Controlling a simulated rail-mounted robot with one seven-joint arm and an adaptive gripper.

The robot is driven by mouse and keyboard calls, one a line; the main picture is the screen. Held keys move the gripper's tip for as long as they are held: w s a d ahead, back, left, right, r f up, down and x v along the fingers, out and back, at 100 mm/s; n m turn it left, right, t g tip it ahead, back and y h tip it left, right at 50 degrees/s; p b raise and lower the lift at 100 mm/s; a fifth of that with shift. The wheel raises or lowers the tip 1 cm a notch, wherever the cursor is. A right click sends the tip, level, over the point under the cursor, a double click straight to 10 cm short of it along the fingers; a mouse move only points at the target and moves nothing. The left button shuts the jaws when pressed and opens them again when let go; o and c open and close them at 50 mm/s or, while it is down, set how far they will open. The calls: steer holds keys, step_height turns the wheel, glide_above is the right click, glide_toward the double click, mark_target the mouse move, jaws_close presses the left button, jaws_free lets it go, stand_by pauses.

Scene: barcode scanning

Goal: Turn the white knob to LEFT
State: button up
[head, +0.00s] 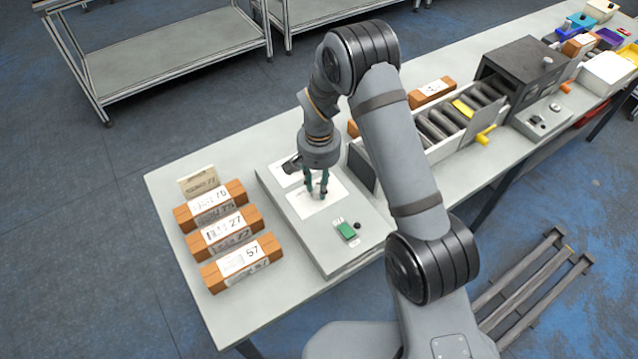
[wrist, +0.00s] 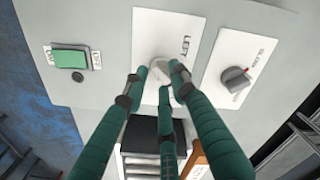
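The white knob (wrist: 158,73) sits on a white plate (wrist: 164,30) that bears the word LEFT, on the grey panel box. In the head view the plate (head: 303,207) lies on the box top under my gripper (head: 317,192). In the wrist view my gripper (wrist: 158,76) points at the knob, its green fingers converging around it. Two fingertips lie at the knob's sides and a third below it. They look shut on it, though the contact is partly hidden. The knob's pointer direction cannot be made out.
A dark knob with a red mark (wrist: 236,78) is beside the white knob's plate. A green button (wrist: 70,59) sits on the other side. Several labelled boxes (head: 240,259) stand left of the panel box (head: 330,256). A roller conveyor (head: 440,121) is at right.

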jaws_close()
steer(key=shift+n, duration=0.3)
steer(key=shift+w+f+n+b, duration=0.1)
steer(key=shift+n+b, duration=0.7)
steer(key=shift+n, duration=0.1)
steer(key=n+b, duration=0.1)
steer(key=n, duration=0.2)
steer(key=shift+n, duration=0.3)
steer(key=n+b, duration=0.1)
steer(key=n, duration=0.4)
steer(key=shift+w+a+n+b, duration=0.1)
steer(key=shift+w+n+b, duration=0.05)
steer(key=shift+n+b, duration=0.2)
steer(key=shift+a+n, duration=0.1)
steer(key=shift+n, duration=2.05)
steer(key=shift+o, duration=1.4)
jaws_free()
